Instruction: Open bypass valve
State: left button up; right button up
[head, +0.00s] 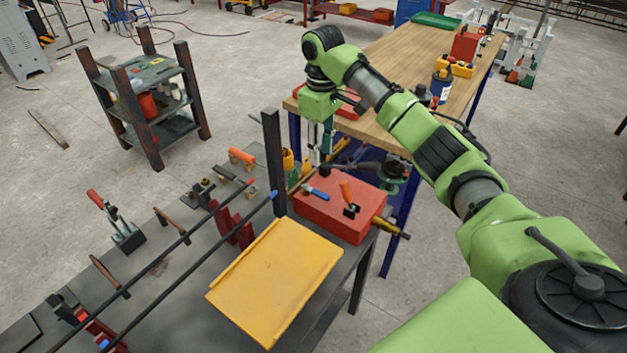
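My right gripper (318,158) points down at the end of my green arm, beside the near left corner of the wooden table. Its fingers are small and it is not clear whether they are open or shut. Below and right of it, a red box (335,222) stands on the dark bench. A blue-handled part (316,193) and an orange-handled part (347,192) lie or stand on its top. A brass-coloured fitting (388,227) sticks out at its right side. No part is clearly marked as the bypass valve. My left gripper is not in view.
A dark upright post (273,160) rises left of the red box. A yellow tray (275,278) lies in front. Long dark bars (185,237) run along the bench with clamps and tools. The wooden table (402,62) stands behind, and a dark shelf (150,100) at left.

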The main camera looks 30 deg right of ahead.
jog(key=p, duration=0.2)
send_over(322, 194)
jog(key=f, duration=0.7)
jog(key=shift+s, duration=0.3)
jog(key=f, duration=0.5)
jog(key=shift+w+f+p, duration=0.2)
jog(key=shift+f+p, duration=0.1)
jog(key=shift+f, duration=0.25)
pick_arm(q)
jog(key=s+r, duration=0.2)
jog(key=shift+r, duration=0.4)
pick_arm(e)
grip_shut()
